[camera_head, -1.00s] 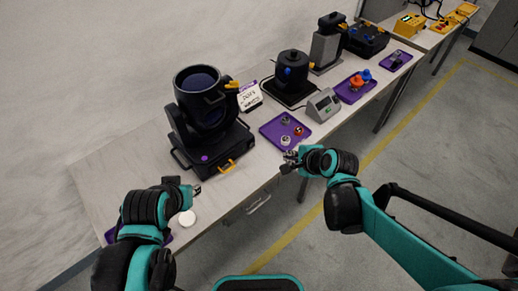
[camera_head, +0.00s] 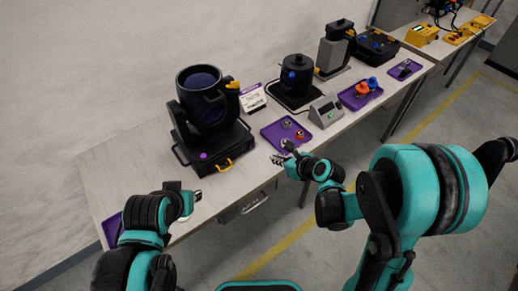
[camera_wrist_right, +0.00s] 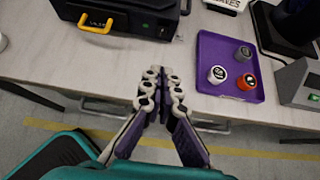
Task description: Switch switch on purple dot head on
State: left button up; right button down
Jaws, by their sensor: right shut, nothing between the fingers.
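The purple dot head is a black moving-head lamp (camera_head: 205,115) on a black base, at the left half of the table. A purple dot (camera_head: 203,155) shows on the base's front, beside a yellow handle (camera_head: 224,166). In the right wrist view the base (camera_wrist_right: 125,15) is at the top, with a small green mark. I cannot make out its switch. My right gripper (camera_head: 280,158) is just off the table's front edge, right of the base and apart from it; in its wrist view (camera_wrist_right: 162,78) the fingers are together and empty. My left gripper (camera_head: 194,197) is near the front edge, its fingers unclear.
A purple tray (camera_head: 270,142) with several small knobs lies right of the lamp, beside a grey box (camera_head: 326,112). A second black device (camera_head: 297,80) stands behind. A white sign (camera_head: 252,98) stands beside the lamp. Bare tabletop (camera_head: 110,165) lies left.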

aim_at(251, 146)
jog(key=b+x, duration=0.3)
jog(key=x, duration=0.7)
jog(key=shift+a+f, duration=0.1)
jog(key=shift+f, duration=0.15)
jog(key=shift+w+a+r+b, duration=0.2)
jog(key=shift+w+a, duration=0.15)
jog(key=shift+w, duration=0.2)
jog(key=shift+w+a+r+b, duration=0.2)
jog(key=shift+w+a, duration=0.15)
jog(key=shift+w, duration=0.15)
jog(key=shift+w+a+r, duration=0.15)
jog(key=shift+w+a, duration=0.2)
jog(key=shift+w, duration=0.15)
